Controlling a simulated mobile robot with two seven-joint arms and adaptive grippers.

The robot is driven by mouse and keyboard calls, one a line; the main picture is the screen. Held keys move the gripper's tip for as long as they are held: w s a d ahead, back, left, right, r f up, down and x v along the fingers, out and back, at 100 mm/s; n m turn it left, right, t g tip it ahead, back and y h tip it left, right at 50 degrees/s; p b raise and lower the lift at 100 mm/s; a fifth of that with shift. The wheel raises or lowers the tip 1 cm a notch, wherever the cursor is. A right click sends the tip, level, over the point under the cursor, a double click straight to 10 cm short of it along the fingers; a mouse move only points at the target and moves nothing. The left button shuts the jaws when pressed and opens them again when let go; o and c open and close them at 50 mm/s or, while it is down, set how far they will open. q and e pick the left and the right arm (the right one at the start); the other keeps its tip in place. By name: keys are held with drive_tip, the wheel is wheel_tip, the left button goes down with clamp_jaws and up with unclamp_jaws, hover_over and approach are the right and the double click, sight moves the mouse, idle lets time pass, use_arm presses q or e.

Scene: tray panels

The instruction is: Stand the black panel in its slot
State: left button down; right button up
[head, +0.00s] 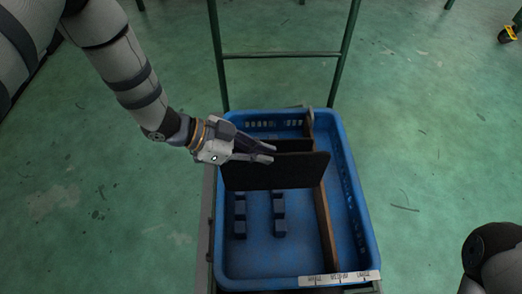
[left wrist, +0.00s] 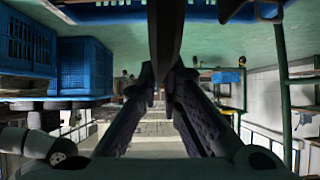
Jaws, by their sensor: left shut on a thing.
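The black panel (head: 275,174) is upright, broad face to the front, over the rear half of the blue tray (head: 222,265). My left gripper (head: 268,153) comes in from the left and is shut on its upper edge. In the left wrist view the panel (left wrist: 166,35) shows as a dark edge-on strip between the fingers (left wrist: 165,80). Two rows of small blue slot blocks, left (head: 240,215) and right (head: 279,213), stand on the tray floor in front of the panel. The panel's lower edge is near the rearmost blocks; whether it touches is unclear. My right gripper is out of view.
A brown divider (head: 326,225) runs front to back along the tray's right side. Another dark panel (head: 294,145) stands behind the held one. A label strip (head: 340,279) lies on the front rim. A green frame (head: 282,55) rises behind. The tray's front floor is clear.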

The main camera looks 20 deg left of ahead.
use_arm(q)
drive_tip(key=shift+f, duration=0.15)
